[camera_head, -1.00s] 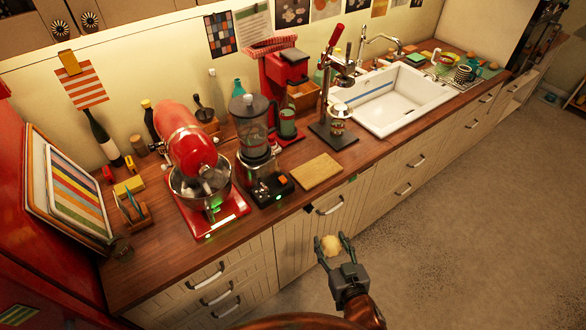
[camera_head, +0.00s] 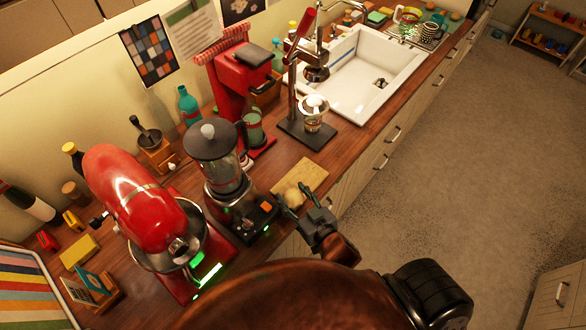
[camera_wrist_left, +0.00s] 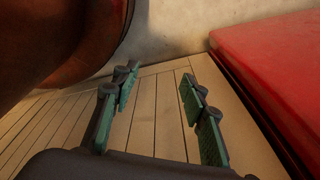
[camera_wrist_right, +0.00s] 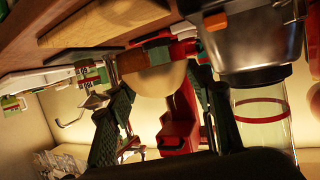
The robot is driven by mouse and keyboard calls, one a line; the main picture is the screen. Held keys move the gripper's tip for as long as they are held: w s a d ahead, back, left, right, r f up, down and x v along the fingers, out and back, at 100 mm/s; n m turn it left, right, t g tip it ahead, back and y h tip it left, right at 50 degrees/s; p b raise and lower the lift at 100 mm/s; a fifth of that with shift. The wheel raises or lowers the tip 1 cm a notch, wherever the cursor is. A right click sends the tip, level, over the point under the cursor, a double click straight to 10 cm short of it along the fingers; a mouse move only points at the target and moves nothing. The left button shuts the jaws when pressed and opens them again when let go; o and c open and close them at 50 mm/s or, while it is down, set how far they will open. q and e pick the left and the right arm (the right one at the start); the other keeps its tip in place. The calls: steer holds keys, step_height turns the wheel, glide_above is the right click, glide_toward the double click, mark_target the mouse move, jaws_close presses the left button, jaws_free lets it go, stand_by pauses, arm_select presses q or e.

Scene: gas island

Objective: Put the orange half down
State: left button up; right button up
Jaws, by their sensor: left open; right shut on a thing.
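The orange half (camera_head: 291,196) is pale and rounded, seen in the head view at the near edge of the wooden cutting board (camera_head: 311,170). My right gripper (camera_head: 292,199) is shut on it, a finger on each side. In the right wrist view the orange half (camera_wrist_right: 158,78) sits between the fingers, near the board's edge (camera_wrist_right: 105,22). I cannot tell whether it touches the board. My left gripper (camera_wrist_left: 157,95) is open and empty in the left wrist view, facing pale slats; the head view does not show it.
The blender (camera_head: 222,170) and red stand mixer (camera_head: 130,200) stand left of the board. The lever press (camera_head: 307,128) stands behind it, with the red machine (camera_head: 232,80) to the back left. The white sink (camera_head: 352,80) lies farther back. The floor at right is clear.

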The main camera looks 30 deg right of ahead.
steer(key=s+d+r+n+g+y+p, duration=0.1)
steer(key=s+d+r+n+y+p, duration=0.2)
steer(key=d+r+n+y+p, duration=0.25)
steer(key=m+b, duration=0.2)
steer(key=b, duration=0.1)
glide_above(309, 172)
steer(key=shift+h, duration=0.45)
steer(key=f, duration=0.9)
steer(key=shift+s+a+f, duration=0.1)
steer(key=shift+s+a, duration=0.1)
steer(key=shift+s, duration=0.1)
steer(key=shift+w+f, duration=0.15)
steer(key=shift+f, duration=0.05)
arm_select(q)
steer(key=shift+s+r, duration=0.55)
steer(key=shift+r, duration=0.25)
steer(key=shift+s+r, duration=0.5)
steer(key=shift+r, duration=0.25)
arm_select(e)
steer(key=shift+w+d+f, duration=0.1)
steer(key=shift+w+f, duration=0.05)
steer(key=shift+f, duration=1.55)
